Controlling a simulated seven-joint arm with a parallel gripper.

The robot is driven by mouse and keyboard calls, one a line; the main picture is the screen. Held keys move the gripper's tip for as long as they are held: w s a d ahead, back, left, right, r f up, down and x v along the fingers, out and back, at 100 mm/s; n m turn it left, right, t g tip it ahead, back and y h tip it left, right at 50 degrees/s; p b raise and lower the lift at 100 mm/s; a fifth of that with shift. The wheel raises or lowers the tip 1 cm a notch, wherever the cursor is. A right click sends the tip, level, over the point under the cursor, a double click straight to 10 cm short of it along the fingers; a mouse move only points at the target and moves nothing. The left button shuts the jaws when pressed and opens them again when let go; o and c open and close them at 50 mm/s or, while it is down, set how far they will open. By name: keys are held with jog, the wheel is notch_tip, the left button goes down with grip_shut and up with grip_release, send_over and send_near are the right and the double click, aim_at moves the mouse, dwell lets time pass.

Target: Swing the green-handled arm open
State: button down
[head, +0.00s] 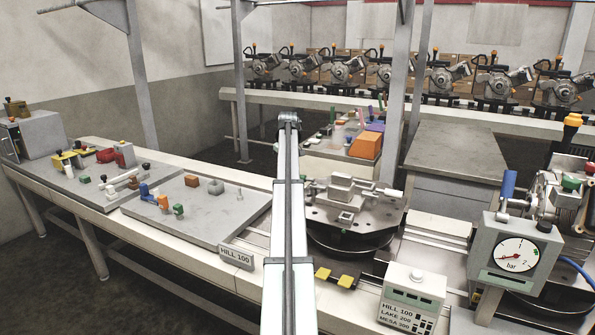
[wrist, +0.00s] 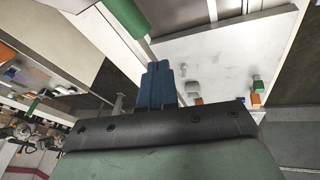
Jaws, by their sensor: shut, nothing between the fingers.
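A thick green handle (wrist: 126,14) shows large at the top of the wrist view, next to a pale bar (wrist: 88,22). I take it for the handle of the arm; how the two join is not clear. My gripper (wrist: 158,70) has its blue fingers together with nothing between them. The fingertips point towards the green handle and appear just short of it, apart from it. In the head view my own arm link runs up the middle, and I cannot make out the green handle or my fingers there.
A grey plate (head: 211,227) with small orange, green and grey blocks lies left of my arm. A round turntable fixture (head: 345,215) stands close on its right. A gauge box (head: 515,255) and a display box (head: 410,291) stand at the front right.

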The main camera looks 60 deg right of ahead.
jog(key=s+d+r+m+g, duration=0.3)
jog(key=d+r+m, duration=0.3)
jog(key=m, duration=0.8)
notch_tip(320, 180, down, 11)
jog(key=shift+h, duration=0.3)
jog(key=shift+s, duration=0.1)
dwell(0.4)
